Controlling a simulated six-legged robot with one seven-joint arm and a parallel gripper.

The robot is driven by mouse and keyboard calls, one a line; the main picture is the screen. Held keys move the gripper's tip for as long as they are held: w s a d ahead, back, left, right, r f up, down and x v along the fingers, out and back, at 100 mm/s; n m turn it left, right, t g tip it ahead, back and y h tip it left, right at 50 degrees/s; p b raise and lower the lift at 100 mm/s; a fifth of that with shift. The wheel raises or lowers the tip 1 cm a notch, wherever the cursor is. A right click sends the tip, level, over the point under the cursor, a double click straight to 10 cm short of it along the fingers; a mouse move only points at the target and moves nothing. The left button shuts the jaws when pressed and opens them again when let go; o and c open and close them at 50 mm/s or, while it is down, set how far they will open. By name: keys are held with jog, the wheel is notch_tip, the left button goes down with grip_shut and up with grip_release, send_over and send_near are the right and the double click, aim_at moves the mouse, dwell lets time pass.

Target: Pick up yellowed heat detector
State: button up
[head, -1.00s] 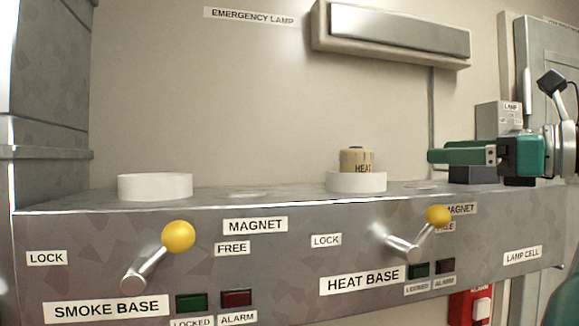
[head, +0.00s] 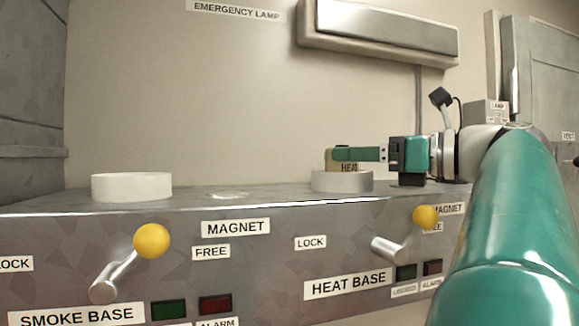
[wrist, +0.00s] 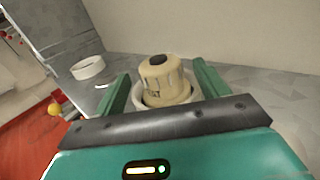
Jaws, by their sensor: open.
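The yellowed heat detector (head: 347,168), a cream cylinder labelled HEAT, sits in the white ring of the heat base (head: 342,182) on the grey bench. In the head view my gripper (head: 338,154) covers its upper part. In the wrist view the detector (wrist: 163,78) stands upright with a dark round top, inside the white ring (wrist: 192,92). My gripper (wrist: 160,85) is open, its two green fingers on either side of the detector. I cannot tell whether either finger touches it.
The empty white smoke base ring (head: 131,187) is to the left on the bench. Levers with yellow knobs (head: 152,240) and (head: 425,217) stick out from the bench front. An emergency lamp (head: 380,27) hangs on the wall above. Bench top between the rings is mostly clear.

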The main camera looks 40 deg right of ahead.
jog(key=x, duration=0.3)
jog(key=shift+w+f, duration=0.1)
jog(key=shift+w, duration=0.1)
jog(key=shift+s, duration=0.15)
jog(key=shift+c, duration=0.2)
jog(key=c, duration=1.1)
jog(key=shift+o, duration=0.2)
